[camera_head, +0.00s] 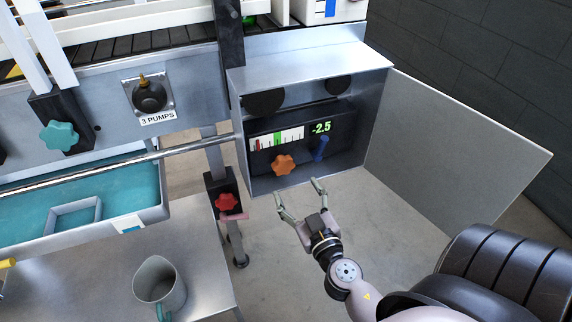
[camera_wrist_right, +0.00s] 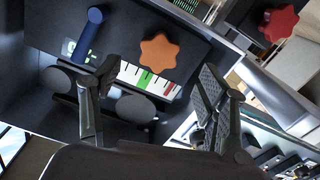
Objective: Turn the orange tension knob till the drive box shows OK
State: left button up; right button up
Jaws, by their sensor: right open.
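The orange tension knob (camera_head: 283,165) is a lobed knob on the dark panel inside the open drive box (camera_head: 310,78). The box's display (camera_head: 320,127) reads -2.5 in green. Left of it is a white scale (camera_head: 277,138) with a green band in its middle and red at its left end. My right gripper (camera_head: 302,187) is open and empty, just below and in front of the box, apart from the knob. In the right wrist view the orange knob (camera_wrist_right: 159,52) shows ahead, between and beyond the spread fingers (camera_wrist_right: 150,95). My left gripper is not in view.
A blue lever (camera_head: 320,148) stands right of the orange knob. The box's door (camera_head: 448,150) hangs open at the right. A red knob (camera_head: 227,202) is at lower left, a teal knob (camera_head: 59,136) farther left. A metal jug (camera_head: 160,282) stands on the table.

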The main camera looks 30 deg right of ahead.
aim_at(285, 170)
jog(key=p+x, duration=0.2)
jog(key=x, duration=0.6)
jog(key=shift+w, duration=0.1)
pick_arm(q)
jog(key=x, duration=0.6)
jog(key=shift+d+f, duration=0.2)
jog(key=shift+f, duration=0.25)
pick_arm(e)
jog(key=shift+c, duration=0.6)
jog(key=c, duration=1)
